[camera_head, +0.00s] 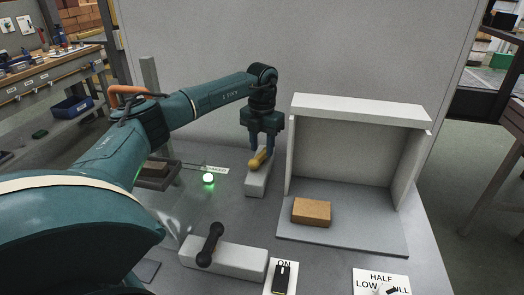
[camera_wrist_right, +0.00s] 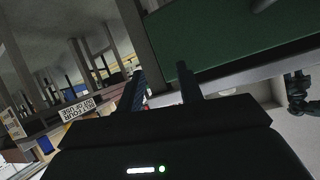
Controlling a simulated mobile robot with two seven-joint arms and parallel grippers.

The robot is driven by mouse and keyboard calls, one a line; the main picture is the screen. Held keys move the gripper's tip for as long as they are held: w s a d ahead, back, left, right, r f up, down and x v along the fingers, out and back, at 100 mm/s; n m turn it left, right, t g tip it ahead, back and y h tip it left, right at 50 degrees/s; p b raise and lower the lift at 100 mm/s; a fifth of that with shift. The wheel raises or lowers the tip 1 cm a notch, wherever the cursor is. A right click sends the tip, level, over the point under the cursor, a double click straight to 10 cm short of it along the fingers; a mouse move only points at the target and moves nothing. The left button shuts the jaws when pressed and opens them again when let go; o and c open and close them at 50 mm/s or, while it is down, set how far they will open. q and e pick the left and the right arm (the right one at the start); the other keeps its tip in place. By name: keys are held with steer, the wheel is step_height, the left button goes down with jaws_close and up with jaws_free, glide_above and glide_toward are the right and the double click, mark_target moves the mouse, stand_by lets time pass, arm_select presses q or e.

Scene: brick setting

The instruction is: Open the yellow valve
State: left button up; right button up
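The yellow valve handle (camera_head: 260,160) sits slanted on a long pale block (camera_head: 257,184) near the middle of the table in the head view. My left gripper (camera_head: 262,146) points down directly over it. Its two dark fingers stand apart, one toward each end of the slanted handle, with a gap between them. Whether a finger touches the handle is hard to tell. My right gripper (camera_wrist_right: 162,84) shows only in the right wrist view; its fingers are apart with nothing between them.
An open-fronted white box frame (camera_head: 360,112) with a brown brick (camera_head: 311,212) stands right of the valve. A wall panel stands behind.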

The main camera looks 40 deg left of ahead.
arm_select(q)
steer(key=shift+f, duration=1)
jaws_close()
